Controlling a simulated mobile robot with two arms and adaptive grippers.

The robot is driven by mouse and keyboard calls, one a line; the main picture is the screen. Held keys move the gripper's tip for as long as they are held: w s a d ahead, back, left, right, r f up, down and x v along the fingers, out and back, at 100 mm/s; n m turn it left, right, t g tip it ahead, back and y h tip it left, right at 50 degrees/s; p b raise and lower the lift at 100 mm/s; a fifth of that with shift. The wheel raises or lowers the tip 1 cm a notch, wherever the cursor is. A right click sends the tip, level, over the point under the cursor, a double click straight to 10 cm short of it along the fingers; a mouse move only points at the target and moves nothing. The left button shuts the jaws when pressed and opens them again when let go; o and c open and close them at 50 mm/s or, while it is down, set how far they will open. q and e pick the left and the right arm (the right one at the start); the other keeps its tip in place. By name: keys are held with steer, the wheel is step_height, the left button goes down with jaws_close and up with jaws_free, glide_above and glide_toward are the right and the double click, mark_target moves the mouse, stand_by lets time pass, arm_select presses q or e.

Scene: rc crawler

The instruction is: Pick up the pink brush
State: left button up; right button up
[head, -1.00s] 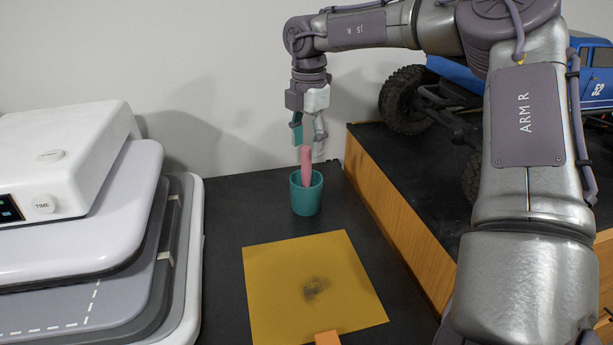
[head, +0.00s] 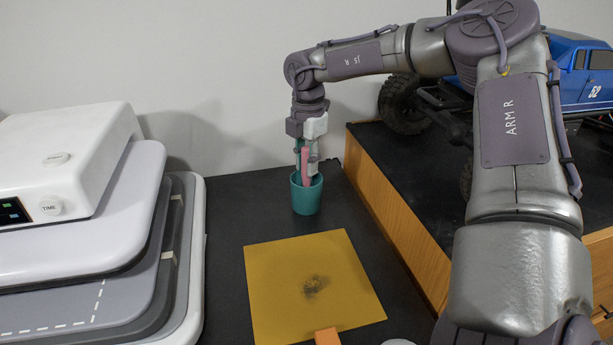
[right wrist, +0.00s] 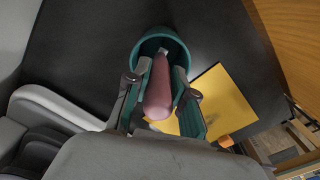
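The pink brush (head: 305,168) stands handle up in a teal cup (head: 306,199) on the dark table. My right gripper (head: 307,172) has come down over the brush from above, with one finger on each side of the handle. In the right wrist view, the pink handle (right wrist: 158,90) lies between the two teal-padded fingers, with gaps visible beside it, so the gripper looks open. The cup (right wrist: 141,48) shows just beyond the fingertips. The lower end of the brush is hidden inside the cup. My left gripper is not in view.
A yellow sheet (head: 275,270) with a dark smudge lies in front of the cup, an orange block (head: 327,337) at its near edge. A white press machine (head: 75,165) stands at left. A wooden-sided platform (head: 395,205) with a blue crawler truck (head: 585,75) is at right.

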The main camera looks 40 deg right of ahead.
jaws_close()
steer(key=shift+r, duration=0.1)
